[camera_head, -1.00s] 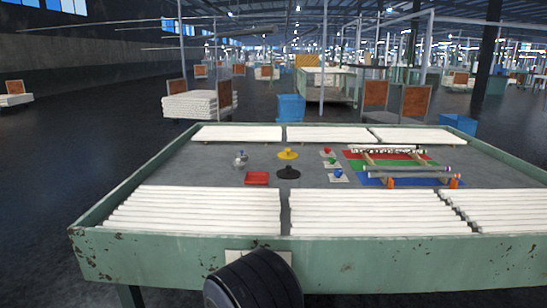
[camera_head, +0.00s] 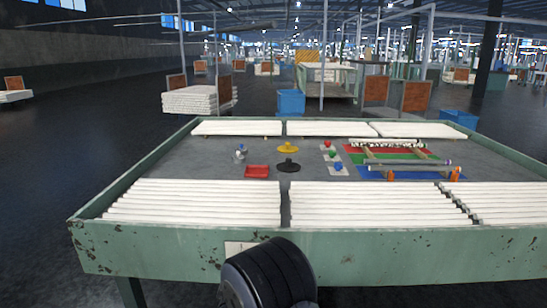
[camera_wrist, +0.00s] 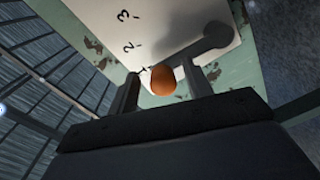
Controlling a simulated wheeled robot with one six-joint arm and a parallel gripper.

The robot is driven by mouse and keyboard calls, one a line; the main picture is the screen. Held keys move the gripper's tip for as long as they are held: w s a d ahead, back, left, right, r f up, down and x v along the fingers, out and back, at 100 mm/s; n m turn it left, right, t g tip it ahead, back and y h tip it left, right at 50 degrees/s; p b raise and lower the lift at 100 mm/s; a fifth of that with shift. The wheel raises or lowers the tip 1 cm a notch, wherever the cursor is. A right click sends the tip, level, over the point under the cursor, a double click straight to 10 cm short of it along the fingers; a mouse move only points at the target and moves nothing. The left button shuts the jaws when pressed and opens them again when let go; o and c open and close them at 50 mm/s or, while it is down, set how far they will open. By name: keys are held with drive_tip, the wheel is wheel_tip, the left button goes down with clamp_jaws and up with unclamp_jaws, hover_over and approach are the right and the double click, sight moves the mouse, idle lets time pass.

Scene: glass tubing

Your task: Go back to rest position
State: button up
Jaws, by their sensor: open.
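My gripper (camera_wrist: 163,84) shows in the wrist view with its two fingers apart. An orange rounded thing (camera_wrist: 162,81) appears between the fingers; I cannot tell what it is or how far off it is, and no finger visibly closes on it. Behind the fingers is a white sheet (camera_wrist: 170,30) with dark numerals on a chipped pale green surface. In the head view only a dark rounded part of my arm (camera_head: 268,274) shows at the bottom, in front of the table (camera_head: 170,248); the fingers are not visible there.
The green table carries white tubes (camera_head: 190,203) along its front and back. Between them are a red tray (camera_head: 257,172), a black stand (camera_head: 288,165), a yellow stand (camera_head: 287,148) and a rack with tubes (camera_head: 408,167) over coloured mats. Dark floor lies open at left.

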drive_tip(key=d+f+m+b, duration=0.75)
drive_tip(key=m+b, duration=0.65)
drive_tip(key=b, duration=0.3)
drive_tip(key=shift+m, duration=0.4)
drive_tip(key=shift+s+a+p, duration=0.2)
drive_tip(key=shift+s+p, duration=0.15)
drive_tip(key=shift+s, duration=1)
drive_tip(key=shift+s+a+p, duration=0.15)
drive_tip(key=shift+s+p, duration=0.2)
drive_tip(key=shift+s, duration=1)
